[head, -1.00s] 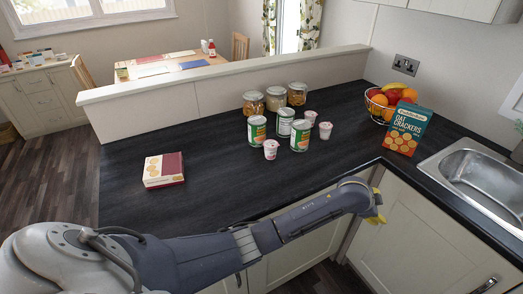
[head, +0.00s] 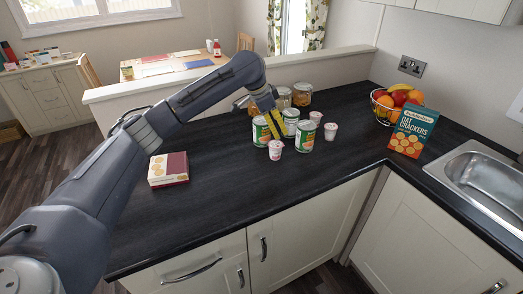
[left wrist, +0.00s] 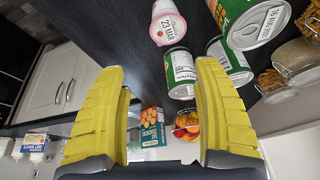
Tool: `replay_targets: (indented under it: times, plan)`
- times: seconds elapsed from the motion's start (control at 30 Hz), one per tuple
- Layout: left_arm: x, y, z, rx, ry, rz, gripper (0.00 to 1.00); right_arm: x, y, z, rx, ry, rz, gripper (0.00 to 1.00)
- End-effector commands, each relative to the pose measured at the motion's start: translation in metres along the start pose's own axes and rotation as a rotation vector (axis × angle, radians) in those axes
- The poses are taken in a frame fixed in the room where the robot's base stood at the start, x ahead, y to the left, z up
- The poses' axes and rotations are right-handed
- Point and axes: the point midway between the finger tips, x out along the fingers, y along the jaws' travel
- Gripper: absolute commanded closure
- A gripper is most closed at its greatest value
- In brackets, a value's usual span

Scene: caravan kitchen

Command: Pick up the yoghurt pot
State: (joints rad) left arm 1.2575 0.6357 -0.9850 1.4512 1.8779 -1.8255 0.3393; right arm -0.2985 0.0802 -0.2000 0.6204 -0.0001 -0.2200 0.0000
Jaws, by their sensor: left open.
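Several small white-and-pink pots stand among tins on the dark worktop. The nearest yoghurt pot (head: 275,150) is just right of and below my left gripper (head: 272,124) in the head view; another pot (head: 330,132) and a third (head: 316,117) stand further right. The left gripper's yellow fingers are apart with nothing between them. They partly cover the leftmost green tin (head: 261,134) in the head view. In the left wrist view, a pot (left wrist: 168,24) stamped 23 MAR lies beyond the open left gripper (left wrist: 162,76). My right gripper is not seen.
Green tins (head: 304,137) stand close beside the pots, with glass jars (head: 301,95) behind. A red-and-cream box (head: 168,170) lies left. A fruit basket (head: 384,106) and cracker box (head: 411,132) stand right, near the sink (head: 487,172). The front worktop is clear.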

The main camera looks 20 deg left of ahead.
Motion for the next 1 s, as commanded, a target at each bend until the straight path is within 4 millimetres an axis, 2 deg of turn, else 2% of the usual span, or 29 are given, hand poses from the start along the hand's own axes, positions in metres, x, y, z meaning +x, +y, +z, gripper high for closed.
replay_targets:
  times: [0.03, 0.13, 0.27, 0.37, 0.8, 1.0]
  plan:
    - [-0.012, -0.004, 0.005, -0.015, -0.006, 0.006, 0.33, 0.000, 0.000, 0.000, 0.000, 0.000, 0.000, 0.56]
    - [-0.026, -0.008, 0.012, -0.037, -0.014, 0.021, 0.33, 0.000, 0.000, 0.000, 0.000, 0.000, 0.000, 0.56]
    - [-0.027, -0.009, 0.016, -0.051, -0.019, 0.032, 0.33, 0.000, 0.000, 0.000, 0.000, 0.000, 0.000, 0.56]
    - [-0.015, -0.008, 0.016, -0.052, -0.020, 0.036, 0.33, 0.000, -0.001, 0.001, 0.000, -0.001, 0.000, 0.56]
    - [0.062, -0.006, 0.017, -0.052, -0.018, 0.035, 0.33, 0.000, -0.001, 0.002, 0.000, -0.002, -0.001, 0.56]
    - [0.082, -0.006, 0.017, -0.052, -0.018, 0.033, 0.33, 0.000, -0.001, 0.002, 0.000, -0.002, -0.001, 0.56]
